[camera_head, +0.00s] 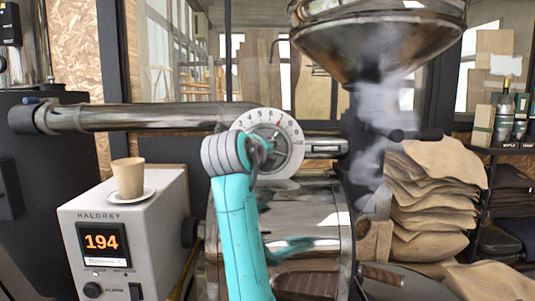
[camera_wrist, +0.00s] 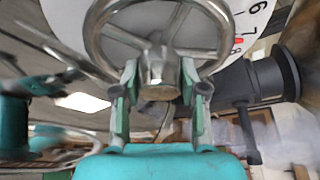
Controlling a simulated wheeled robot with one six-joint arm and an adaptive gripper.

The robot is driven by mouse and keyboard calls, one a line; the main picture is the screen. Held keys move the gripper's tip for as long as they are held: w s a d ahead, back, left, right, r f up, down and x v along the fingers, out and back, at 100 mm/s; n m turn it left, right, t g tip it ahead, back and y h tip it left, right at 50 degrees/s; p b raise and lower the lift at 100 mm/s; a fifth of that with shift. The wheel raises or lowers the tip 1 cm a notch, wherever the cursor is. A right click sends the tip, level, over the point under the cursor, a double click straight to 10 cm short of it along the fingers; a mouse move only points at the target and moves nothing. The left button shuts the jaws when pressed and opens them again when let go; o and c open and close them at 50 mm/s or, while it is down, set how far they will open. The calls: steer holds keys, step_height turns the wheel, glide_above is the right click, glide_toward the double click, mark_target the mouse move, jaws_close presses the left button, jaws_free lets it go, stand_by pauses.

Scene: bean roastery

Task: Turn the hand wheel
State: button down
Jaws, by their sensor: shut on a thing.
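The hand wheel (camera_wrist: 93,38) is a shiny metal ring with spokes and a central hub, at the top of the wrist view. Behind it is a white numbered dial (camera_head: 292,133); the dial also shows at the upper right of the wrist view (camera_wrist: 258,18), with 6, 7 and 8 readable and a small red mark near 8. My gripper (camera_wrist: 159,80) has its two fingers on either side of the wheel's hub and is shut on it. In the head view my gripper (camera_head: 263,150) is in front of the dial, and my wrist hides most of the wheel.
A steaming metal hopper (camera_head: 378,40) hangs above right. A thick horizontal pipe (camera_head: 130,117) runs to the left. A paper cup (camera_head: 128,178) on a saucer stands on a control box (camera_head: 135,230) reading 194. Stacked sacks (camera_head: 430,195) are at right.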

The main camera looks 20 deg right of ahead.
steer(key=shift+f, duration=0.1)
stand_by(0.4)
steer(key=c, duration=0.6)
jaws_free()
steer(key=shift+c, duration=0.2)
steer(key=shift+a, duration=0.1)
steer(key=v, duration=1.2)
